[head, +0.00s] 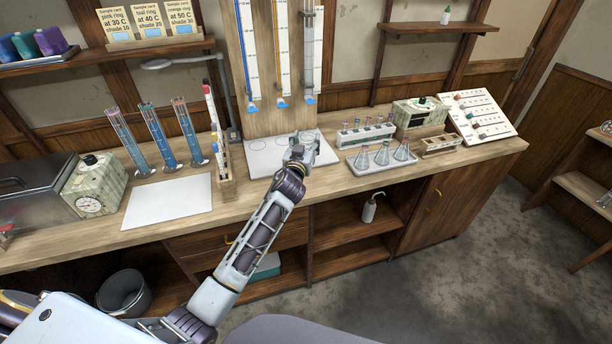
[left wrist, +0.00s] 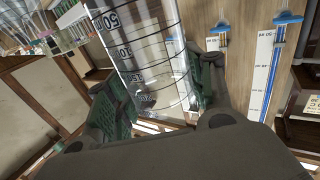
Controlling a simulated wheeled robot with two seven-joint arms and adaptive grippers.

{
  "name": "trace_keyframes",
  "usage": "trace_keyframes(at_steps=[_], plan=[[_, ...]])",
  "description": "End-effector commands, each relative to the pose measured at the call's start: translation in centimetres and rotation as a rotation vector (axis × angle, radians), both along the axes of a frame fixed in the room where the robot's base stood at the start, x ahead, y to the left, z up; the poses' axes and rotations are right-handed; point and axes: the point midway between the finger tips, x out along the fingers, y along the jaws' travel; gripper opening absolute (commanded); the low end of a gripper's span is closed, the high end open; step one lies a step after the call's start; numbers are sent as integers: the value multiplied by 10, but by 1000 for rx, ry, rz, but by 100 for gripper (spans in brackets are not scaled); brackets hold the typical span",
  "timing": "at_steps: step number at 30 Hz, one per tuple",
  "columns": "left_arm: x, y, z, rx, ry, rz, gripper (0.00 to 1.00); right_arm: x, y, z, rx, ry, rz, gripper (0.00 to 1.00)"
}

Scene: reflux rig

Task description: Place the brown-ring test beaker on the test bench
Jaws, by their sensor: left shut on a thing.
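A clear glass beaker with black graduation marks (left wrist: 150,62) fills the middle of the left wrist view. No brown ring can be made out on it. My left gripper (head: 299,150) is shut on it, with a dark green finger on either side in the left wrist view (left wrist: 158,88). In the head view the gripper is over the white board with printed circles (head: 262,160) on the wooden bench (head: 345,187), below the burettes. The gripper largely hides the beaker there, and I cannot tell whether it touches the board. My right gripper is out of view.
A white tray with several conical flasks (head: 382,158) stands to the right of the gripper, with a test-tube rack (head: 366,134) behind it. Measuring cylinders (head: 157,140), a white sheet (head: 166,202) and a narrow rack (head: 226,186) stand to the left. Burettes (head: 282,50) hang behind.

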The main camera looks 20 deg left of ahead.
Motion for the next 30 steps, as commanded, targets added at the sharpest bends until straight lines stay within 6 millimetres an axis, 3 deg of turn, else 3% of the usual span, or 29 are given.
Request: trace_keyframes(at_steps=[12, 30], plan=[[0, -1, -52, -1, 2, -1, 28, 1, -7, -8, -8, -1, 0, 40], [0, 0, -64, -1, 1, 0, 28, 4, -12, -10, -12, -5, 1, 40]])
